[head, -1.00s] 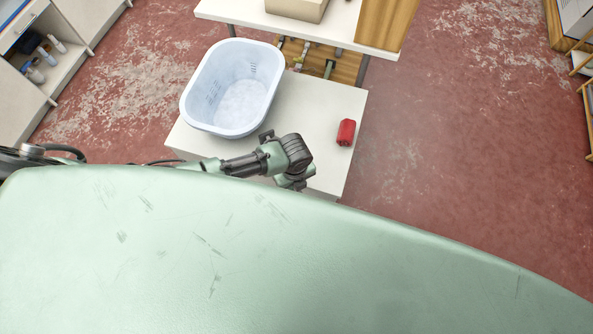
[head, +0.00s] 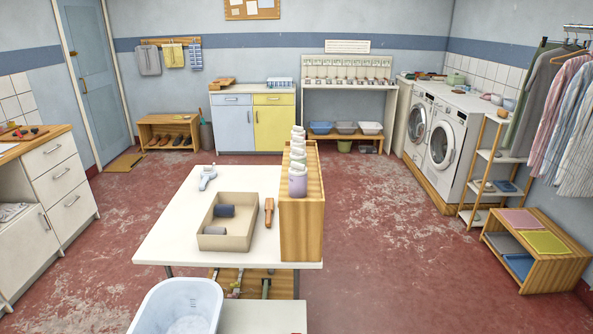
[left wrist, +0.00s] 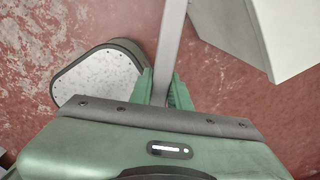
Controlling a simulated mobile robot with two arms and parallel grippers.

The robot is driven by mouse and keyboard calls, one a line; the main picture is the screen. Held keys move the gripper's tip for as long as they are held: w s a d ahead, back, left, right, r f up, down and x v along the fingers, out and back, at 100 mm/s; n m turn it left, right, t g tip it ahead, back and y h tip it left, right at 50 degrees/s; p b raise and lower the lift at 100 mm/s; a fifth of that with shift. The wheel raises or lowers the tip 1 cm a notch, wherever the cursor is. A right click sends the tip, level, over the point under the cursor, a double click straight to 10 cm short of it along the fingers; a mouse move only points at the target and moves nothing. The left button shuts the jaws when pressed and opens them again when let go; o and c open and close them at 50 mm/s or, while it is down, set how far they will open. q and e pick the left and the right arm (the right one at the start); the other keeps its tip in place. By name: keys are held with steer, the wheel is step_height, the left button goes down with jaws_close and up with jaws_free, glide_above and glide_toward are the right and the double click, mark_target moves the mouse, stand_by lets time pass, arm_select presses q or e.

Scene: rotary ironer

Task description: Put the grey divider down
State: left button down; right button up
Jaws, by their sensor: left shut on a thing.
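The grey divider (left wrist: 170,45) shows in the left wrist view as a narrow grey strip running up from the jaws to the top edge. My left gripper (left wrist: 162,88) is shut on it, with green fingers on either side. Red floor lies behind the strip. The lower end of the divider is hidden by the gripper body. Neither gripper shows in the head view, and my right gripper is in no frame.
In the head view, a white table (head: 165,235) carries a beige open box (head: 240,243) with a dark roll, a brown-handled tool (head: 269,212) and a wooden block (head: 302,225). A pale blue tub (head: 150,300) stands in front. A white surface (left wrist: 238,35) lies right of the divider.

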arm_select(q)
steer(key=w+a+r+n, duration=0.1)
steer(key=w+r+n, duration=0.55)
steer(key=r, duration=0.35)
steer(key=w+a+r+n, duration=0.1)
steer(key=w+r+n, duration=0.5)
steer(key=r, duration=0.5)
steer(key=s+a+r+n, duration=0.2)
steer(key=r+n, duration=0.4)
steer(key=r, duration=0.4)
steer(key=s+a+r+n, duration=0.3)
steer(key=s+r+n, duration=0.2)
steer(key=r, duration=0.6)
steer(key=shift+a+r+n+b, duration=0.2)
steer(key=shift+n+b, duration=0.25)
steer(key=shift+n, duration=0.7)
